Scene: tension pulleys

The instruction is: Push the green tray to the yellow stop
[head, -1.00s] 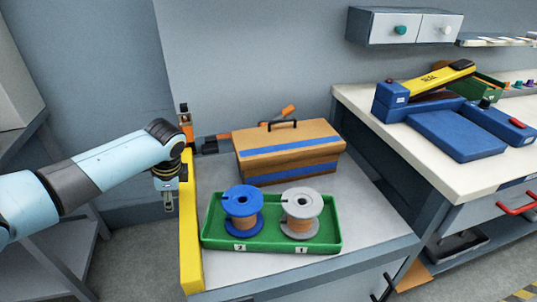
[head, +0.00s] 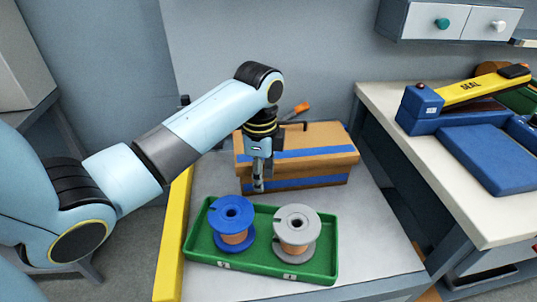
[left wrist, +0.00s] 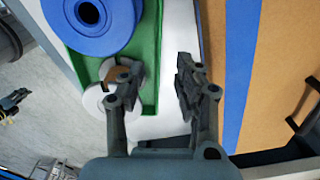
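The green tray (head: 262,267) lies on the grey worktop. Its left end is right beside the yellow stop (head: 172,245), a long bar along the worktop's left edge; I cannot tell whether they touch. A blue spool (head: 233,213) and a grey spool (head: 295,222) stand upright in the tray. My left gripper (head: 258,188) points down behind the tray, in front of the tool box. In the left wrist view my left gripper (left wrist: 160,82) has its fingers apart with nothing between them, near the tray's rim (left wrist: 151,60). My right gripper is out of view.
A brown tool box (head: 312,160) with blue bands stands close behind the tray. A bench at the right carries a blue sealer (head: 425,115) with a yellow arm. The worktop right of the tray is clear.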

